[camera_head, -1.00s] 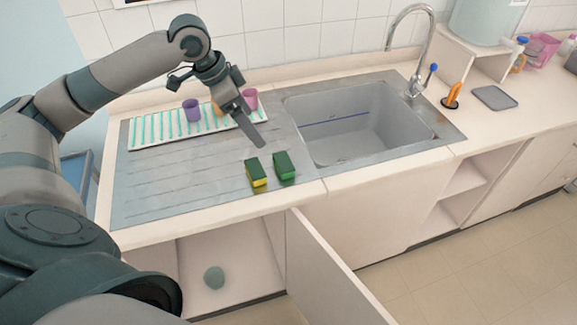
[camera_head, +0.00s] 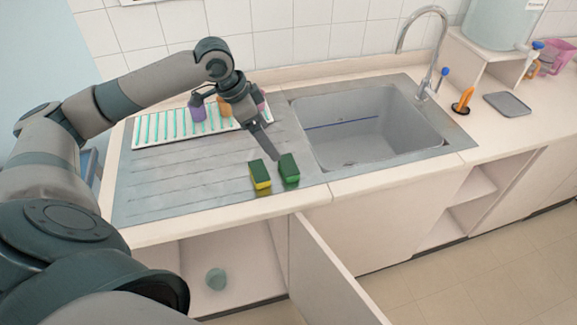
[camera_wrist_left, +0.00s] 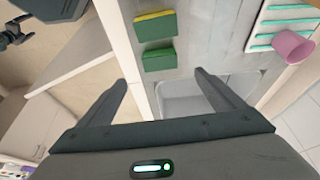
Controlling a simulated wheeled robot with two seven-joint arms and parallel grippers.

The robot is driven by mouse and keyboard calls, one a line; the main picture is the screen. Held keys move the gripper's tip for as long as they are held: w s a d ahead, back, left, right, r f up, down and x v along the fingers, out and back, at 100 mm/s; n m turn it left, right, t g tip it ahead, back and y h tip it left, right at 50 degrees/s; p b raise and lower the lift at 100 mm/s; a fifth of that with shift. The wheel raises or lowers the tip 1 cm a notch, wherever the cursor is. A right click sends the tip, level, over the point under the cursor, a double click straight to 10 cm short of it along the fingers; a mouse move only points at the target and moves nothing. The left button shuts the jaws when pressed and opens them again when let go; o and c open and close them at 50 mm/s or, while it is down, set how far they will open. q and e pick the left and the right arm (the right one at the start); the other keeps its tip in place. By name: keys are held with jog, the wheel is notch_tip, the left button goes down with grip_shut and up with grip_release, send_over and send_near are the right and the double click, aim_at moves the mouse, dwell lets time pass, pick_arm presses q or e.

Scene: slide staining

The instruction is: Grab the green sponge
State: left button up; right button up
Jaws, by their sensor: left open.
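A green sponge (camera_head: 289,168) lies on the steel drainboard near the sink's left edge. A green and yellow sponge (camera_head: 260,174) lies just left of it, with a small gap between. My left gripper (camera_head: 271,152) is open and empty, just behind and above the sponges. In the left wrist view, the green sponge (camera_wrist_left: 159,60) shows just beyond and between the open fingertips of my left gripper (camera_wrist_left: 161,79), and the two-coloured sponge (camera_wrist_left: 155,26) lies farther out. A dark jaw-like part, apparently my right gripper (camera_wrist_left: 14,34), shows small at the upper left.
A white ribbed rack (camera_head: 160,130) with several cups stands behind on the drainboard. The sink (camera_head: 350,130) is empty, with a faucet (camera_head: 430,50) behind. An open cabinet door (camera_head: 325,275) juts out below the counter. The drainboard left of the sponges is clear.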

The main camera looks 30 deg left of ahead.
pick_arm(q)
jog(key=p, duration=0.2)
send_over(286, 164)
jog(key=s+a, duration=0.1)
jog(key=s, duration=0.1)
notch_tip(286, 164, down, 8)
jog(key=shift+w+a+r, duration=0.1)
jog(key=shift+w+d+f+p, duration=0.25)
jog(key=shift+f+p, duration=0.25)
jog(key=shift+p, duration=0.4)
jog(key=p+x, duration=0.1)
jog(key=x, duration=0.2)
jog(key=shift+w+f, duration=0.1)
jog(key=shift+f, duration=0.35)
jog(key=c, duration=1.1)
